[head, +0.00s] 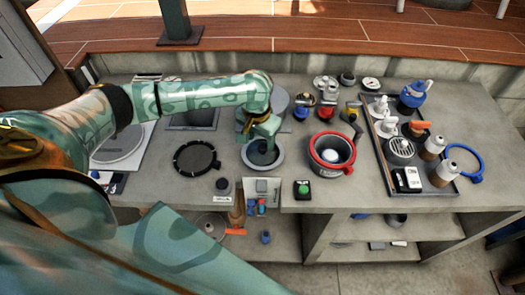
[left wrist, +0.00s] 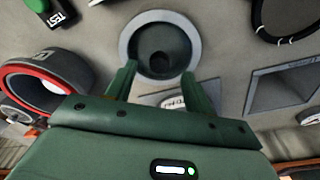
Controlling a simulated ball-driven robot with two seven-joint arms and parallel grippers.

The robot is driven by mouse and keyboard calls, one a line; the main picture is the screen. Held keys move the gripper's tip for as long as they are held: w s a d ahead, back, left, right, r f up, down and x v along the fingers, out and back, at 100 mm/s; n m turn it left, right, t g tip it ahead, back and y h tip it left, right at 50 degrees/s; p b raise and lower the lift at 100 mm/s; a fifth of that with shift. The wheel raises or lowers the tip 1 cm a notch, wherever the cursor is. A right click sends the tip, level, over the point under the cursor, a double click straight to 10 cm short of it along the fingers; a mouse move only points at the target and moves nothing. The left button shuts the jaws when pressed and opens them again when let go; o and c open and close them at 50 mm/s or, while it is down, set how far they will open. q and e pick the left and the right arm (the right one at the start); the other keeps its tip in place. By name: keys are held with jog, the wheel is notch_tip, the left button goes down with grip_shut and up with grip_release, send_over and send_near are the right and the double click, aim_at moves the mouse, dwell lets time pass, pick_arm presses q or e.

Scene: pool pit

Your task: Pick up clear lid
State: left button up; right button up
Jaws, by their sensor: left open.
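A clear round lid with a small knob (head: 210,226) appears to lie on the lower shelf, partly hidden by my left arm. My left gripper (head: 262,142) is above the countertop, over a round grey-rimmed dish or recess (head: 278,166) with a dark inside. In the left wrist view the two fingers of my left gripper (left wrist: 158,78) are apart and empty, with the grey rim (left wrist: 195,40) beyond them. A darker round spot shows inside the rim; I cannot tell what it is. My right gripper is not in view.
A red-rimmed pot (head: 352,163) stands right of the gripper, and a black ring (head: 178,160) lies to its left. A dark tray (head: 384,160) with bottles is farther right. A green-button box (head: 302,190) sits near the counter's front edge. Bare counter shows between them.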

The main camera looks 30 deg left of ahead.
aim_at(262, 146)
pick_arm(q)
jog(key=f, duration=0.2)
jog(key=f+b, duration=0.1)
jog(key=shift+w+f, duration=0.35)
jog(key=shift+w+f+b, duration=0.2)
jog(key=shift+f+b, duration=0.1)
jog(key=shift+s+r, duration=0.15)
grip_shut()
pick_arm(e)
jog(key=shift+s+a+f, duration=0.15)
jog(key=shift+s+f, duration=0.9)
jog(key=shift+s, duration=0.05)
pick_arm(q)
jog(key=shift+r, duration=0.1)
